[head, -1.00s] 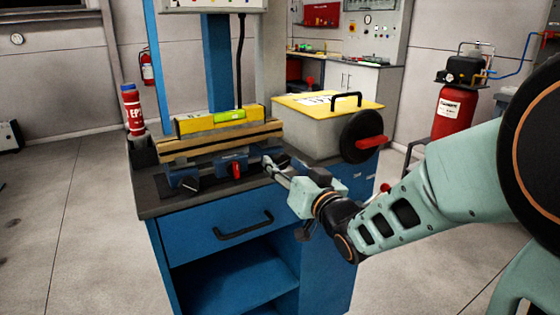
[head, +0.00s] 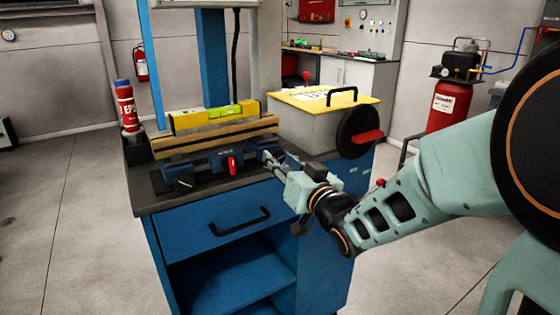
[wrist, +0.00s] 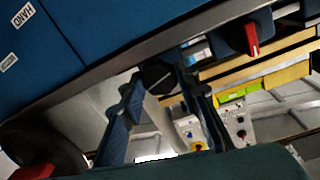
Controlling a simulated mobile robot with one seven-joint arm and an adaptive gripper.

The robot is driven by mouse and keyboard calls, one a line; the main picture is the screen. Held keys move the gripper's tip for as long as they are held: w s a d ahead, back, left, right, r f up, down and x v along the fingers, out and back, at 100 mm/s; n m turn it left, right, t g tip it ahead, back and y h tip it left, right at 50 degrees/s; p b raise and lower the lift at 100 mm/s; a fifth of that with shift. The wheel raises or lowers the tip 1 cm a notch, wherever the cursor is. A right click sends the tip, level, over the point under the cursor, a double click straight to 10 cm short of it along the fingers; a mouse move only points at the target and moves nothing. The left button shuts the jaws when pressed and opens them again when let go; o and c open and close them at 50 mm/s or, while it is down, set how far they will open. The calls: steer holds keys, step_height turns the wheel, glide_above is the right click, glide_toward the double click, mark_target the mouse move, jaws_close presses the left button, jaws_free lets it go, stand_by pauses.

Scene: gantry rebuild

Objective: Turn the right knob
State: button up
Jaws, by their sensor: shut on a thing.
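A blue fixture stands on the workbench top (head: 150,204). It has a dark knob at its left end (head: 183,183) and a red knob in the middle (head: 232,166), which also shows in the wrist view (wrist: 252,38). The right knob (wrist: 158,76) is dark and round with a pale line across its face. My gripper (head: 268,157) is at the fixture's right end. In the wrist view its two fingers stand on either side of the right knob, shut on it. In the head view the fingers mostly hide this knob.
Wooden bars (head: 215,137) and a yellow level (head: 216,115) lie on the fixture. A red bottle (head: 127,108) stands at the left. At the right is a grey box with a yellow lid (head: 305,97) and a black wheel (head: 357,131). A blue drawer (head: 205,222) is below.

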steer(key=shift+f, duration=0.1)
steer(key=shift+n+b, duration=2.4)
steer(key=shift+n, duration=0.5)
steer(key=o, duration=1.2)
steer(key=shift+c, duration=0.2)
